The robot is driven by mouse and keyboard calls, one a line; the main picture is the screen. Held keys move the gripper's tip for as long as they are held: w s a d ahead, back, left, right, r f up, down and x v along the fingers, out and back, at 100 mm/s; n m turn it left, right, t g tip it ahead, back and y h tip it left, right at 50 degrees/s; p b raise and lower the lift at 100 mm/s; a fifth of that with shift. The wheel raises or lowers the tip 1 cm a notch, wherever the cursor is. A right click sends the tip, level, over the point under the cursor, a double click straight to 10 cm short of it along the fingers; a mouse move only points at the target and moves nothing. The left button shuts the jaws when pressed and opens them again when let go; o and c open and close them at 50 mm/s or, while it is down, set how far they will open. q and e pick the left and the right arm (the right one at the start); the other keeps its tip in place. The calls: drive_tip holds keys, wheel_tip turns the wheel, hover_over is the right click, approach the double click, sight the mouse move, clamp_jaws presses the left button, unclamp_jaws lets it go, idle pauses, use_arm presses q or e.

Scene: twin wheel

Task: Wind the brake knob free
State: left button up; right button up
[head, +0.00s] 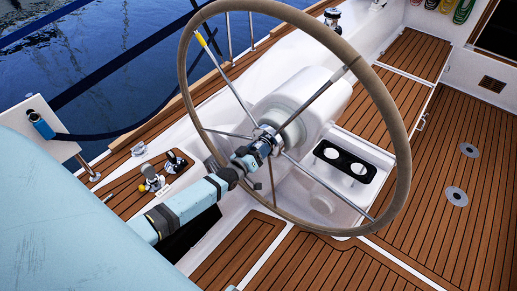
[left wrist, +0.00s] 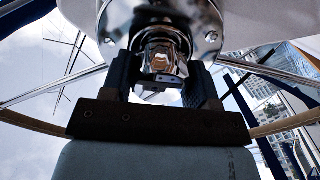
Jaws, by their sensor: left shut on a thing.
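The large steering wheel (head: 404,150) has a tan-brown rim and metal spokes. It stands in front of a white rounded pedestal (head: 300,92). My left gripper (head: 265,139) is at the wheel's hub, in line with its centre. In the left wrist view the chrome brake knob (left wrist: 160,62) sits between the two dark fingers of my left gripper (left wrist: 162,78), which are shut on it. A round chrome hub plate (left wrist: 207,38) lies behind the knob. In the head view the fingers mostly hide the knob. My right gripper is not in view.
The wheel's spokes surround my left gripper. A black panel with two round white fittings (head: 346,160) is right of the hub. A winch and small deck fittings (head: 152,178) stand at left. Teak floor (head: 455,140) is open at right; water (head: 110,45) lies beyond the rail.

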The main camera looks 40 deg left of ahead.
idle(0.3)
use_arm(q)
drive_tip(key=o, duration=0.9)
drive_tip(key=s, duration=0.9)
drive_tip(key=s+a, duration=0.1)
drive_tip(key=s, duration=0.3)
drive_tip(key=shift+s, duration=0.4)
drive_tip(key=s+d+r+m+g+p, duration=0.2)
drive_tip(key=s+d+p, duration=0.1)
drive_tip(key=d, duration=0.3)
drive_tip(key=s+d+r+m+g+h+p, duration=0.1)
drive_tip(key=s+d+r+m+g+p, duration=0.1)
drive_tip(key=s+d, duration=0.4)
drive_tip(key=s+d+r+m+g+p, duration=0.3)
drive_tip(key=s+d+r+m+p, duration=0.1)
drive_tip(key=d, duration=0.2)
drive_tip(key=shift+s+h+p, duration=0.15)
drive_tip(key=shift+h+p, duration=0.15)
